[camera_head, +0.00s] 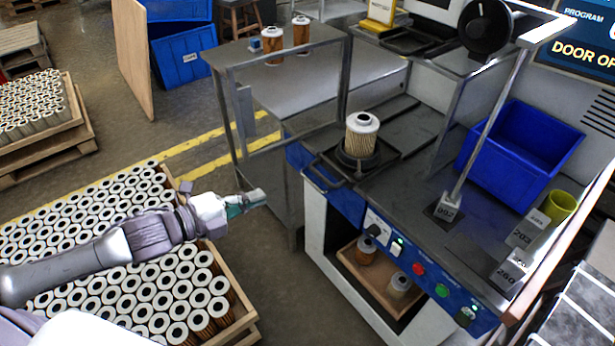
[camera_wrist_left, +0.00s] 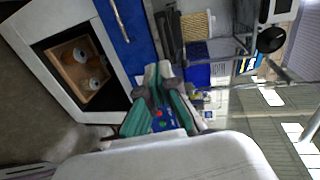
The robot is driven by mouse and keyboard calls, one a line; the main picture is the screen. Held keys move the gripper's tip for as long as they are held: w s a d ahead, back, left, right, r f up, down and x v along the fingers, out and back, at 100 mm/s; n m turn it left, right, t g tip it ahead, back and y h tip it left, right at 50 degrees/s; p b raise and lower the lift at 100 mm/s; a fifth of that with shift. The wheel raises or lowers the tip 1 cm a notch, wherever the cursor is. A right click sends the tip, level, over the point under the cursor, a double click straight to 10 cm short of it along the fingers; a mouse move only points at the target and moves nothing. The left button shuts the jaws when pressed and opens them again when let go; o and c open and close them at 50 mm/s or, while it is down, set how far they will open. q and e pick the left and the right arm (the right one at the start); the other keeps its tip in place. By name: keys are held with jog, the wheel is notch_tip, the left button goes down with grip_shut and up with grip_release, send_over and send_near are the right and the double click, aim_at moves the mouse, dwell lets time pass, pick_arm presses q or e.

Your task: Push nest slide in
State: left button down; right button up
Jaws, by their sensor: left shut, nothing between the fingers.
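The nest slide (camera_head: 378,170) is a dark plate with a round nest at the front left of the machine's worktop. A handle bar (camera_head: 330,173) sits at its front edge. A pale filter cartridge with a white top (camera_head: 361,134) stands upright in the nest. My left gripper (camera_head: 256,198) is shut and empty, left of the machine front and apart from the handle. My right gripper is not in view.
A crate of cartridges (camera_head: 243,322) lies below my left arm. A blue bin (camera_head: 522,155) and a yellow cup (camera_head: 560,206) stand on the worktop's right side. Buttons (camera_head: 418,269) line the machine's front. A metal frame post (camera_head: 490,120) rises from the worktop. Cartridges stand on a side table (camera_head: 290,85).

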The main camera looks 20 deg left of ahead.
pick_arm(q)
jog(key=p, duration=0.1)
send_near(317, 174)
jog(key=shift+m, duration=0.3)
jog(key=x, duration=0.7)
jog(key=shift+w+f, duration=0.15)
jog(key=shift+d, duration=0.15)
